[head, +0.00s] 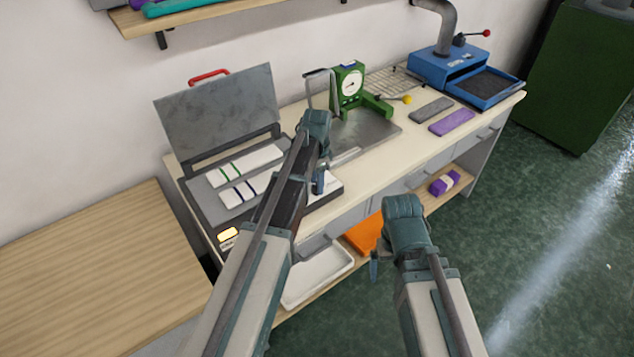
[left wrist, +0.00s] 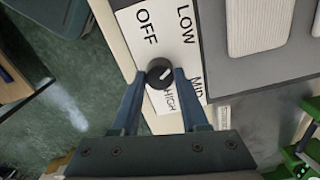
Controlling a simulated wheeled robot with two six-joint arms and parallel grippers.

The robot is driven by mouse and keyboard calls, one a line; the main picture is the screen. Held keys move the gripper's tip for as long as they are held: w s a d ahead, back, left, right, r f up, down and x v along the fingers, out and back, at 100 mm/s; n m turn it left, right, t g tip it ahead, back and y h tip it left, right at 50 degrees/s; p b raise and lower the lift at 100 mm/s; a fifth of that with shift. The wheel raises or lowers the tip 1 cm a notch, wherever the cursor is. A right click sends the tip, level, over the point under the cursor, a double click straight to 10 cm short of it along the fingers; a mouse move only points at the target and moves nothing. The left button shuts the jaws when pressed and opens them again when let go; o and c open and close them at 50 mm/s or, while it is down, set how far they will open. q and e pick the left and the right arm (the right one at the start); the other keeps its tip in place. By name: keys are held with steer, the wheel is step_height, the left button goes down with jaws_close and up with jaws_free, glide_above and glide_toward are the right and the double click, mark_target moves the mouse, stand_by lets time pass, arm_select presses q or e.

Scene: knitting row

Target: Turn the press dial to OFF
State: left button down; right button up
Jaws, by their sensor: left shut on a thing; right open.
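The press (head: 196,205) stands open on the bench, its grey lid (head: 220,105) raised. Two white strips with coloured bands lie on its bed. My left gripper (head: 320,182) is at the press's right front corner. In the left wrist view its two fingers (left wrist: 160,82) are shut on the round black dial (left wrist: 159,70), one on each side. The dial has a short white mark; which label it points at is hard to tell. The label plate (left wrist: 150,38) reads OFF, LOW, MID and HIGH. The dial is hidden in the head view. My right gripper (head: 376,266) is open and empty before the bench.
A green dial gauge (head: 349,84) stands on a grey plate behind my left gripper. A blue machine (head: 440,70) and grey and purple pieces are at the right. A white tray (head: 318,278) and orange item (head: 365,234) are low down.

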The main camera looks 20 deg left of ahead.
arm_select(q)
steer(key=n, duration=0.5)
steer(key=shift+n, duration=0.4)
steer(key=n, duration=0.5)
steer(key=shift+n, duration=0.3)
steer(key=shift+c, duration=2.1)
jaws_free()
step_height(320, 180, up, 14)
steer(key=p, duration=1.3)
steer(key=shift+p, duration=0.4)
steer(key=shift+f, duration=0.2)
